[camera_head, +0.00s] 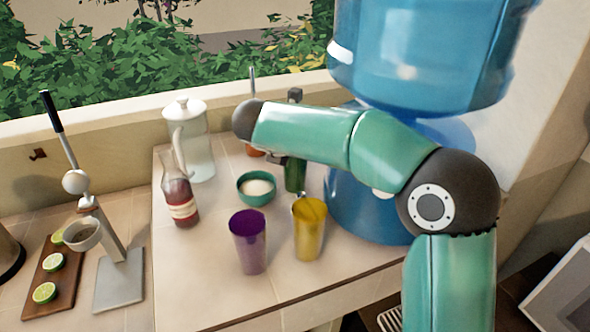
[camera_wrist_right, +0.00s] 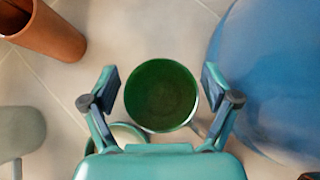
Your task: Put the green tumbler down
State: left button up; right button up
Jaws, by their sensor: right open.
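The green tumbler (camera_head: 295,177) stands upright on the tiled counter, behind the yellow tumbler and beside the blue water dispenser. My right arm partly covers it in the head view. In the right wrist view I look down into the green tumbler (camera_wrist_right: 161,96), which is round and looks empty. My right gripper (camera_wrist_right: 161,84) is open, with one finger on each side of the tumbler and visible gaps between. In the head view the right gripper (camera_head: 283,160) is mostly hidden by the arm. My left gripper is not in view.
A yellow tumbler (camera_head: 309,232) and a purple tumbler (camera_head: 248,243) stand in front. A teal bowl (camera_head: 257,190) sits left of the green tumbler. The water dispenser (camera_head: 352,205) is close on the right. A terracotta tumbler (camera_wrist_right: 48,28), a red bottle (camera_head: 180,198) and a pitcher (camera_head: 196,150) are nearby.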

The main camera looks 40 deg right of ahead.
jog(key=shift+w+d+f, duration=0.2)
jog(key=shift+d+f, duration=0.1)
jog(key=shift+f, duration=0.1)
jog(key=shift+r, duration=0.1)
jog(key=c, duration=1.6)
jog(key=shift+o, duration=0.2)
jog(key=shift+r, duration=0.2)
